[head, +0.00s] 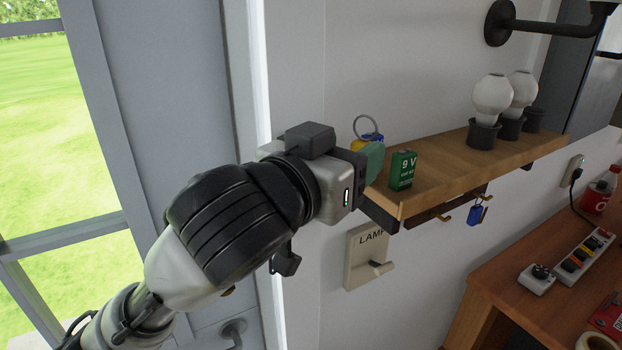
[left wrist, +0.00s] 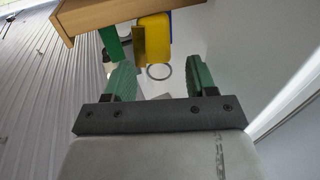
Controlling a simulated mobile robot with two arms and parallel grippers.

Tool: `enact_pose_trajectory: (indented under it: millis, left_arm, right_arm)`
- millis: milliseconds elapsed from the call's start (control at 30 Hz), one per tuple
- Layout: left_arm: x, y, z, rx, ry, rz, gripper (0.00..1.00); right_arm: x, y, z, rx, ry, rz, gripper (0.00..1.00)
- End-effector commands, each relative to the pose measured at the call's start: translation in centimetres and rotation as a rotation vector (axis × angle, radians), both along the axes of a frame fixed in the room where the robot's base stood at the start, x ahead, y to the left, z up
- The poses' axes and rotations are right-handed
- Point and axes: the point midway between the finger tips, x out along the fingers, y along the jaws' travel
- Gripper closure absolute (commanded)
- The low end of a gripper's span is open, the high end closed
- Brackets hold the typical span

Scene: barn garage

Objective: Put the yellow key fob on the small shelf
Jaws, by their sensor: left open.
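The yellow key fob (head: 357,146) shows behind my left gripper at the left end of the small wooden shelf (head: 447,165). Its metal ring stands above it. My left gripper (head: 371,160) is open at this shelf end, its green finger partly hiding the fob. In the left wrist view, the yellow fob (left wrist: 154,29) is beyond the open fingers (left wrist: 162,78), with its ring in the gap between them. I cannot tell whether the fob touches the shelf (left wrist: 95,17). My right gripper is not in view.
A green 9 V battery (head: 402,170) stands on the shelf close to the gripper. Several white bulbs (head: 492,97) stand in dark holders farther right. A blue fob (head: 475,215) hangs from a hook below. The shelf's middle is clear. A lamp switch (head: 366,258) is on the wall below.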

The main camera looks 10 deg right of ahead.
Motion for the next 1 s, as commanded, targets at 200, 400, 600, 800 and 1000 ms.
enact_pose_trajectory:
  millis: [200,400,600,800,1000]
  left_arm:
    - [-3.3,3.6,-0.2,-0.002,-0.004,-0.001,0.43]
    - [-5.2,5.7,-0.1,-0.001,-0.002,0.0,0.43]
    - [-5.7,6.3,0.0,0.0,0.0,0.0,0.43]
    - [-5.7,6.3,0.0,0.0,0.0,0.0,0.43]
    - [-4.2,7.0,-1.7,-0.007,0.048,0.029,0.43]
  right_arm:
    - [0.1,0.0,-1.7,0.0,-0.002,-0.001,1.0]
    - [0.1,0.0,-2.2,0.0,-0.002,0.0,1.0]
    - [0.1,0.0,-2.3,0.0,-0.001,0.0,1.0]
    - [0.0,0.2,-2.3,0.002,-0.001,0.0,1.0]
    - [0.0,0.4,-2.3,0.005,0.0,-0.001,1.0]
